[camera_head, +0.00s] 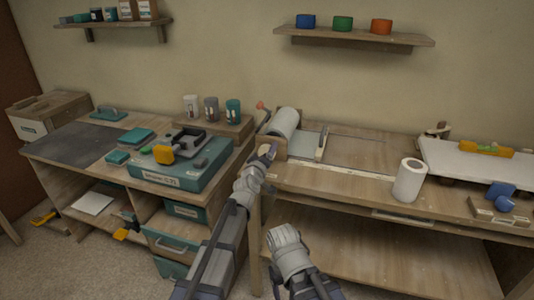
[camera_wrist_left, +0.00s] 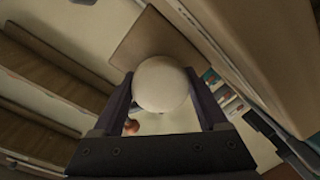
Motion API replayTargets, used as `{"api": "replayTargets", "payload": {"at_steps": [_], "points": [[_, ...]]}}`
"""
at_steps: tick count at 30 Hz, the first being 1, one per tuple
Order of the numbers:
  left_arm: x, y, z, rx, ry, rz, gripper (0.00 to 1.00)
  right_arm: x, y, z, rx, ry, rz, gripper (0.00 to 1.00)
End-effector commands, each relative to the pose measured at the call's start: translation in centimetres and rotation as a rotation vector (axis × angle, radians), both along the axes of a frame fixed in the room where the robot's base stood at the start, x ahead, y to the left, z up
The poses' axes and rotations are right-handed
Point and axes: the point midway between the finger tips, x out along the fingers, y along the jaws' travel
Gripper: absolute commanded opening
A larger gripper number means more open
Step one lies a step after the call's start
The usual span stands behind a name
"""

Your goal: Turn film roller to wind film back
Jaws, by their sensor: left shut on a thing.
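The film roller (camera_head: 286,121) is a white roll lying at the left end of the right bench, by a wooden end bracket (camera_head: 274,147). My left gripper (camera_head: 267,151) is at that bracket, just in front of the roll. In the left wrist view its two dark fingers close on a pale round end piece (camera_wrist_left: 162,84), which I take as part of the film roller. The fingers hide its sides. My right gripper (camera_head: 285,238) hangs low in front of the bench, away from the roller; its fingers cannot be made out.
A red knob (camera_head: 260,105) sticks up left of the roll. A cutting strip (camera_head: 321,143) and an upright white roll (camera_head: 409,180) are on the bench (camera_head: 345,180). A teal machine (camera_head: 182,168) stands on the left bench. A shelf (camera_head: 355,38) hangs above.

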Motion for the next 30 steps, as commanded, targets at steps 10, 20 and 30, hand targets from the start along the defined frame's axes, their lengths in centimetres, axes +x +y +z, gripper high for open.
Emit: {"api": "replayTargets", "payload": {"at_steps": [10, 20, 30], "points": [[-0.22, -0.11, -0.17, 0.004, 0.005, -0.005, 0.20, 0.00, -0.01, -0.05, 0.000, 0.000, 0.000, 0.68], [-0.10, -0.04, -0.08, 0.002, 0.002, -0.002, 1.00, 0.00, 0.00, -0.02, 0.000, 0.000, 0.000, 0.68], [-1.06, 0.25, 0.06, 0.002, 0.001, -0.002, 1.00, 0.01, 0.00, 0.10, 0.000, 0.000, 0.000, 0.68]]}}
